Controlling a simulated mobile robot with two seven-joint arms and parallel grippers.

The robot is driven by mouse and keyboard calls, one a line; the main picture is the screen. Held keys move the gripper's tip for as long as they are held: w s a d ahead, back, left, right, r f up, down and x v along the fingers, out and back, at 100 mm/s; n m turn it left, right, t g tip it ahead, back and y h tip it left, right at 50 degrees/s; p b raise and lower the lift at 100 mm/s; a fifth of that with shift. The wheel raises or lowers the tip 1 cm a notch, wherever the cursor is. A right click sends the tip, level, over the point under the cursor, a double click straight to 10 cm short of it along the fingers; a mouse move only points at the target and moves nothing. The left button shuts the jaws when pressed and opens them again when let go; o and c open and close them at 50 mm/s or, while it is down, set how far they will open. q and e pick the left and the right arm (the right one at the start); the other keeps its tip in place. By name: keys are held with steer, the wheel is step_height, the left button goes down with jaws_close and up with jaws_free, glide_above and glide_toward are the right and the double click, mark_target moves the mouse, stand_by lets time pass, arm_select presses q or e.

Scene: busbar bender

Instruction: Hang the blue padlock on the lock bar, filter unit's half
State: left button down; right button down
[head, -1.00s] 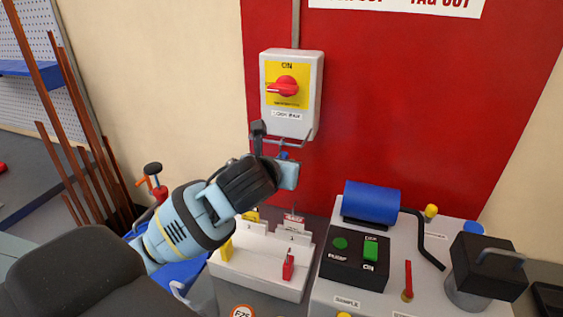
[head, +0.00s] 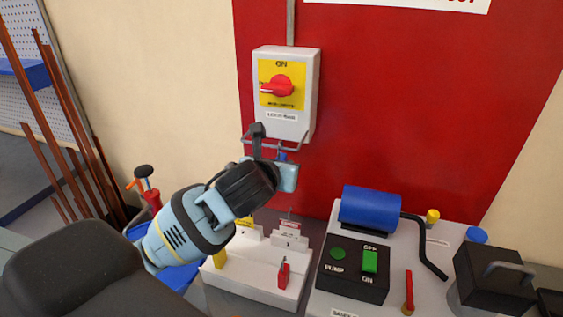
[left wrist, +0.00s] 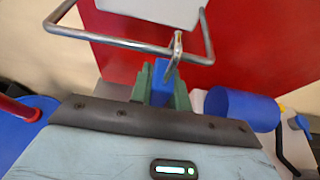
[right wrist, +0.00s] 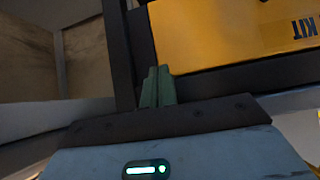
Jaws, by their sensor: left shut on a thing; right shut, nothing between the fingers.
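The blue padlock (left wrist: 161,82) is between the green fingertips of my left gripper (left wrist: 160,88), which is shut on it. In the left wrist view its metal shackle (left wrist: 176,52) overlaps the lower rod of the lock bar (left wrist: 110,39), right of the rod's middle. I cannot tell whether the shackle is around the rod or only in front. In the head view the lock bar (head: 262,147) hangs under the grey switch box (head: 286,130), and my left gripper (head: 284,163) is just below it. My right gripper (right wrist: 158,88) is shut and empty in the right wrist view.
The red switch knob (head: 278,87) is on the box, at ON. Below stands a white tray (head: 258,281) with yellow and red items. To its right are a blue cylinder (head: 369,207) and a black pump switch box (head: 352,268). A yellow kit box (right wrist: 235,30) is near my right gripper.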

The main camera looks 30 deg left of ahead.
arm_select(q)
steer(key=shift+w+f, duration=0.1)
steer(key=shift+f, duration=0.05)
arm_select(e)
steer(key=shift+s+f, duration=0.1)
steer(key=shift+s, duration=0.1)
arm_select(q)
steer(key=c, duration=1.3)
jaws_free()
steer(key=shift+o, duration=0.2)
arm_select(e)
steer(key=shift+w, duration=0.1)
arm_select(q)
steer(key=v, duration=0.7)
steer(key=shift+s, duration=0.35)
arm_select(e)
steer(key=shift+w+r, duration=0.1)
steer(key=shift+r, duration=0.1)
